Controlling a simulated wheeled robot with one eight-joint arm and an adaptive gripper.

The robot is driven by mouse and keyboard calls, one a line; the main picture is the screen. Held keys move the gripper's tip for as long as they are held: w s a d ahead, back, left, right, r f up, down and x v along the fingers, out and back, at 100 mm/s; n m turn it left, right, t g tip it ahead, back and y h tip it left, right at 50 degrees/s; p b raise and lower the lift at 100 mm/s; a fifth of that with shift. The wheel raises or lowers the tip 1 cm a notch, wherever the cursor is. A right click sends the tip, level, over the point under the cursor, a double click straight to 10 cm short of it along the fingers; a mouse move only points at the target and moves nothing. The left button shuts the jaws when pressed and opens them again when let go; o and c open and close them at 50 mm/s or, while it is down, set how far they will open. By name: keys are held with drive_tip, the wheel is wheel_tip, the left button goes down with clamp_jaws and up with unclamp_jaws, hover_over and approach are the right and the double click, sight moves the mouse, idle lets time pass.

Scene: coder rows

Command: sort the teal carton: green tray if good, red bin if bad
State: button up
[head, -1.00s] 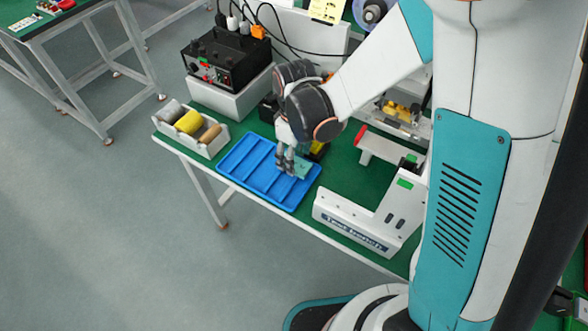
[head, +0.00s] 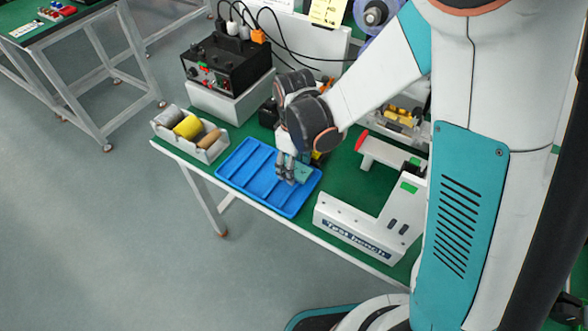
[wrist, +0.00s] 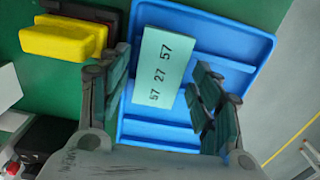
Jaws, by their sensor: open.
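The teal carton (wrist: 158,66) lies at one end of the blue compartmented tray (wrist: 222,38), its upper face marked with the numbers 57 27 57. In the head view the carton (head: 303,173) is partly hidden by my fingers. My gripper (wrist: 164,68) is open over the tray, one finger to the left of the carton and one to the right, with gaps on both sides. In the head view my gripper (head: 286,178) is pointing down at the tray (head: 242,163). I make out no green tray or red bin.
A yellow part (wrist: 62,38) is beside the tray. The white "Test bench" fixture (head: 352,228) stands right of the tray in the head view. A holder with spools (head: 190,130) is left, and a black instrument box (head: 228,60) is behind.

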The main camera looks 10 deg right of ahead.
drive_tip(key=c, duration=0.7)
drive_tip(key=shift+r+p, duration=1.8)
drive_tip(key=shift+r, duration=0.75)
drive_tip(key=shift+w, duration=0.1)
